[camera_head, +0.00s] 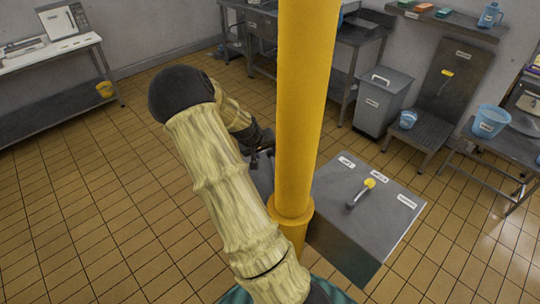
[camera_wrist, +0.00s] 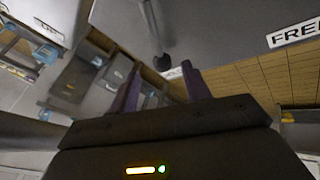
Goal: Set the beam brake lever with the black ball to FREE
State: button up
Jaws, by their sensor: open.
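A white label reading FREE (camera_wrist: 293,33) is on that panel to the right. Another small label (camera_wrist: 173,73) is partly hidden behind the ball and a finger. My gripper (camera_wrist: 162,85) is open, its two purple fingers pointing toward the ball with a gap between them. The ball looks beyond the fingertips, not held. In the head view my gripper (camera_head: 262,148) is beside the yellow post, which hides most of the lever's panel.
A thick yellow post (camera_head: 305,110) stands right of my arm. A grey box (camera_head: 375,225) with a yellow-ball lever (camera_head: 369,183) and several labels is right of it. A bin (camera_head: 383,100) and benches line the back. Tiled floor is clear at left.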

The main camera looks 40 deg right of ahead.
aim_at(271, 157)
jog(key=p+x, duration=0.1)
jog(key=x, duration=0.5)
jog(key=shift+d+f, duration=0.1)
jog(key=shift+f, duration=0.1)
grip_shut()
